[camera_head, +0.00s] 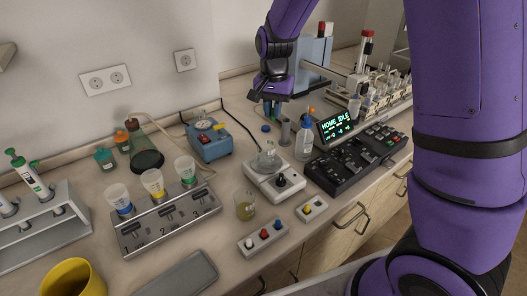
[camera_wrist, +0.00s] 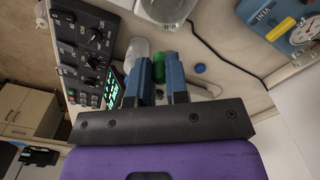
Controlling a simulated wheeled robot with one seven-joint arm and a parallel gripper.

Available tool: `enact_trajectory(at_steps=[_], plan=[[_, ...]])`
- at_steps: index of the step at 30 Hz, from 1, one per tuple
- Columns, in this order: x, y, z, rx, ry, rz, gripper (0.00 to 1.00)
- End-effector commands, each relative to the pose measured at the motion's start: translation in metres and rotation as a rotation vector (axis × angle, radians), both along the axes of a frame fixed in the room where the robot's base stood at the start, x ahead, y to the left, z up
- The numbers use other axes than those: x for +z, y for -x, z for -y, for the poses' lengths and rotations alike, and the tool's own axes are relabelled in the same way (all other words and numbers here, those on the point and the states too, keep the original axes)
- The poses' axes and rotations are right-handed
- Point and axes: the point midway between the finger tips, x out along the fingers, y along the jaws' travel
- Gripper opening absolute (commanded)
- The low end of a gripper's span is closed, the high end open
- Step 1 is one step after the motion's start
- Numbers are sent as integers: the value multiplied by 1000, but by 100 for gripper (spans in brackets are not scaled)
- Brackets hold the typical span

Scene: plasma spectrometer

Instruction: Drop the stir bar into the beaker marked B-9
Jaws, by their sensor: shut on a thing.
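My gripper (camera_head: 273,108) is above the bench at the back, left of the lit display. In the wrist view its two blue fingers (camera_wrist: 160,82) are shut on a small greenish thing (camera_wrist: 158,65); I cannot tell for sure whether it is the stir bar. A glass vessel (camera_head: 269,160) stands on a white stirrer plate (camera_head: 262,185), nearer the front than my gripper; its base also shows in the wrist view (camera_wrist: 168,8). A small beaker with yellowish liquid (camera_head: 245,206) stands left of the plate. No B-9 mark is readable.
A wash bottle (camera_head: 304,142), grey cylinder (camera_head: 285,132) and blue cap (camera_head: 265,128) are close to my gripper. A black control panel (camera_head: 355,163) is at right. A blue gauge box (camera_head: 209,138) and a rack with three cups (camera_head: 165,218) are at left.

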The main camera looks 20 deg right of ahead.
Motion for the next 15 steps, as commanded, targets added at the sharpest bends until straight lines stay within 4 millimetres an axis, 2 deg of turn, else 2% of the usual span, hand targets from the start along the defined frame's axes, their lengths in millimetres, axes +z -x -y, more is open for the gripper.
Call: enact_trajectory(at_steps=[6, 15], plan=[[-24, 0, 0, -2, 0, -1, 0], [-39, 0, 0, -1, -1, 1, 0]])
